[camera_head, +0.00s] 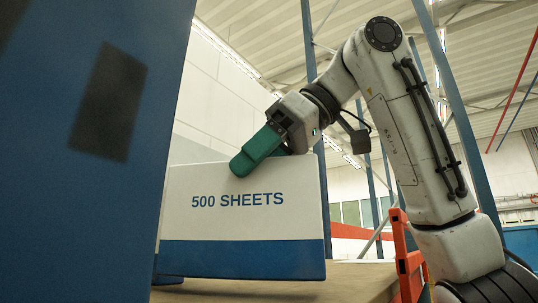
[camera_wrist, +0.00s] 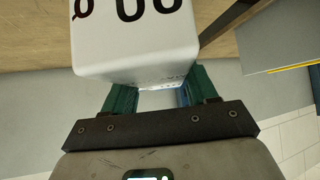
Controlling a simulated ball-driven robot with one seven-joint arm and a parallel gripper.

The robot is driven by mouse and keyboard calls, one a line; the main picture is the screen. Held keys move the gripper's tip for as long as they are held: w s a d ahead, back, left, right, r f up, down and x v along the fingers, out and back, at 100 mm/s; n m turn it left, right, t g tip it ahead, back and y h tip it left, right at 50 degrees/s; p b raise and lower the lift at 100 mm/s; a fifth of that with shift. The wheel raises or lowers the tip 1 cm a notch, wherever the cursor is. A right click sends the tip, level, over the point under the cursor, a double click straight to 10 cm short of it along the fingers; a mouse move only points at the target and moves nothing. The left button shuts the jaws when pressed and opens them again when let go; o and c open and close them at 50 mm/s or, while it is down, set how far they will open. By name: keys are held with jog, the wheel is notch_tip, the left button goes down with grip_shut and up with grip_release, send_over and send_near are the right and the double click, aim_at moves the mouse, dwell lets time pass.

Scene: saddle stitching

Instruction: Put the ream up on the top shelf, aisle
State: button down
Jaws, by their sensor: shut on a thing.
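The ream (camera_head: 240,222) is a white pack with a blue lower band and "500 SHEETS" in blue on its face. It stands nearly upright over a tan shelf board (camera_head: 350,285) in the head view. I cannot tell whether its underside touches the board. My gripper (camera_head: 262,148) comes from the upper right, its green fingers shut on the ream's top edge. In the wrist view, the ream (camera_wrist: 135,45) sits between the two green fingers of my gripper (camera_wrist: 160,92). The far finger is mostly hidden in the head view.
A large blue panel (camera_head: 75,200) with a dark patch fills the left foreground, close to the ream's left side. Blue uprights (camera_head: 313,110) stand behind. An orange frame (camera_head: 405,262) stands right of the board. A grey slab (camera_wrist: 280,35) shows in the wrist view.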

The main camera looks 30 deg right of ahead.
jog(key=shift+x, duration=1.25)
jog(key=shift+c, duration=1.6)
grip_release()
jog(key=v, duration=1.2)
jog(key=shift+b, duration=0.35)
